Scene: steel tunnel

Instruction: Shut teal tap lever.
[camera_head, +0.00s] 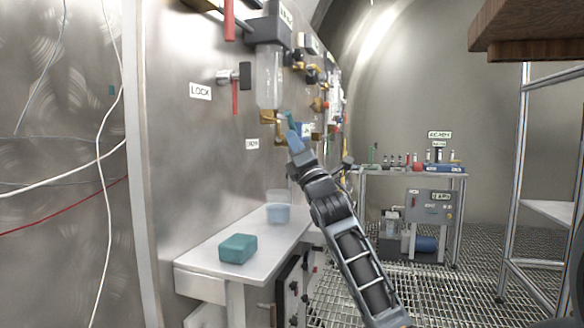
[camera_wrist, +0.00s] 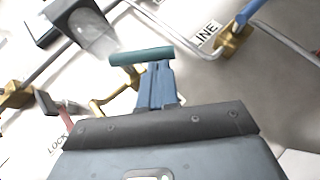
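The teal tap lever (camera_wrist: 141,56) lies nearly level across the upper middle of the wrist view, just beyond my fingertips. In the head view the teal lever (camera_head: 290,119) stands tilted above my gripper (camera_head: 294,140), beside the brass tap fittings on the steel wall. My gripper's blue fingers (camera_wrist: 156,68) are together, with no clear gap. Their tips are at the lever's underside and seem to touch it; I cannot tell for certain. Brass pipework (camera_wrist: 112,100) shows left of the fingers, and the lever's joint to the tap is partly hidden.
A clear container (camera_head: 270,78) hangs on the wall above. Another brass valve (camera_wrist: 235,42) with a blue lever is at the wrist view's upper right. A white shelf (camera_head: 225,268) below bears a teal block (camera_head: 238,248) and a clear cup (camera_head: 278,208). A red lever (camera_head: 235,97) is left.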

